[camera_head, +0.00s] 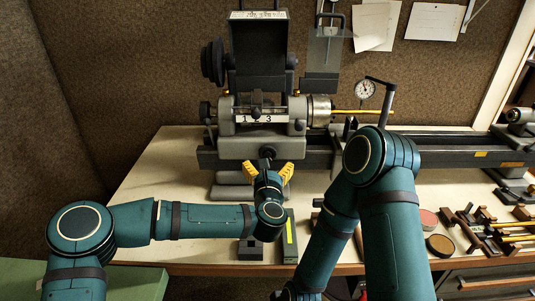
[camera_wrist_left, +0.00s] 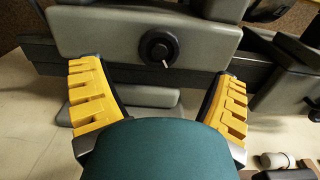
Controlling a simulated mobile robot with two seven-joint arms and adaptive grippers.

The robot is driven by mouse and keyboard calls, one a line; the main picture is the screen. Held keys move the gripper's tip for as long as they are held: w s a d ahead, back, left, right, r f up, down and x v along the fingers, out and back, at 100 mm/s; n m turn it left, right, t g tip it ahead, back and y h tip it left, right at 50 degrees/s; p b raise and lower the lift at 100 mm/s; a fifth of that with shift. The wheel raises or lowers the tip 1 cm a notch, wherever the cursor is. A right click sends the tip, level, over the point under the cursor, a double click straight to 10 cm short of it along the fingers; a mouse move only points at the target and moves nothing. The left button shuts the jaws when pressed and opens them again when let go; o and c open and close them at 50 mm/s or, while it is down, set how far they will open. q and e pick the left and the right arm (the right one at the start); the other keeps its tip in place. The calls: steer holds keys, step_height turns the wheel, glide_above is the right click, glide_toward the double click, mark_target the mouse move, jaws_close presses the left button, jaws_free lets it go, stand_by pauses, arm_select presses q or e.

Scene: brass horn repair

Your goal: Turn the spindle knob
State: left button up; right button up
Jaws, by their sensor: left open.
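A round black knob (camera_head: 267,152) with a short white pointer sits on the front of the grey lathe headstock (camera_head: 232,146). In the left wrist view the knob (camera_wrist_left: 158,47) shows whole, its pointer aimed down and to the right. My left gripper (camera_head: 269,172) is in front of it, its yellow fingers spread wide. In the left wrist view the left gripper (camera_wrist_left: 158,78) has one finger on each side of the knob and slightly below it, with clear gaps; nothing is held. My right arm reaches down to the bottom edge; its gripper is out of view.
The lathe bed (camera_head: 440,158) runs right from the headstock. A dial gauge (camera_head: 365,90) stands above it, near a yellow rod (camera_head: 346,111). A raised dark cover (camera_head: 258,52) is above the headstock. Small tools and round tins (camera_head: 440,245) lie at right. The bench is clear at left.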

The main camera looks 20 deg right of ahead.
mark_target(268, 154)
arm_select(q)
steer(key=x, duration=0.6)
steer(key=shift+w+d, duration=0.1)
steer(key=shift+w, duration=0.2)
steer(key=c, duration=1.2)
